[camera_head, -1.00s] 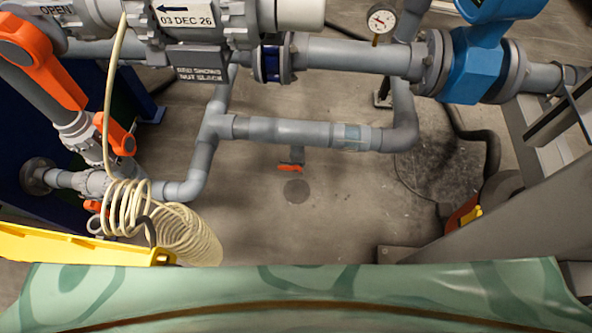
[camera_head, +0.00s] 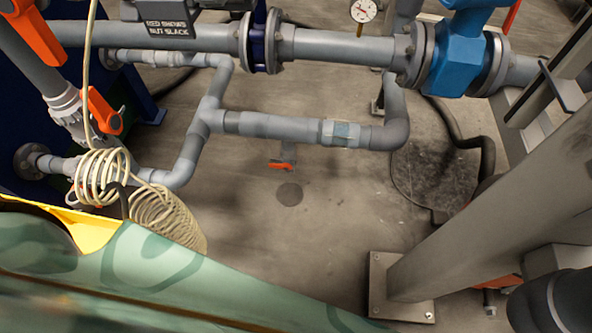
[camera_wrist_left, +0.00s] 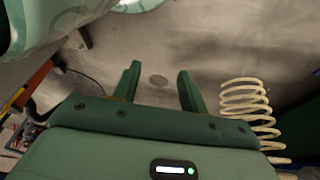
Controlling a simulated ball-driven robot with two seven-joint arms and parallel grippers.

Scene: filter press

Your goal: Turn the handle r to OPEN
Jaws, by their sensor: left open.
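I cannot tell which is handle r; no OPEN marking is readable now. My left gripper (camera_wrist_left: 157,84) is open in the left wrist view, its fingers apart with only floor behind them. It touches no handle. My right gripper is in neither view.
A cream coiled hose (camera_head: 165,215) hangs at the left of the head view and shows right of my left gripper (camera_wrist_left: 247,98). Grey pipes, a gauge (camera_head: 363,10) and a blue valve body (camera_head: 458,60) cross above. A grey column (camera_head: 500,210) stands at right. The middle floor is clear.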

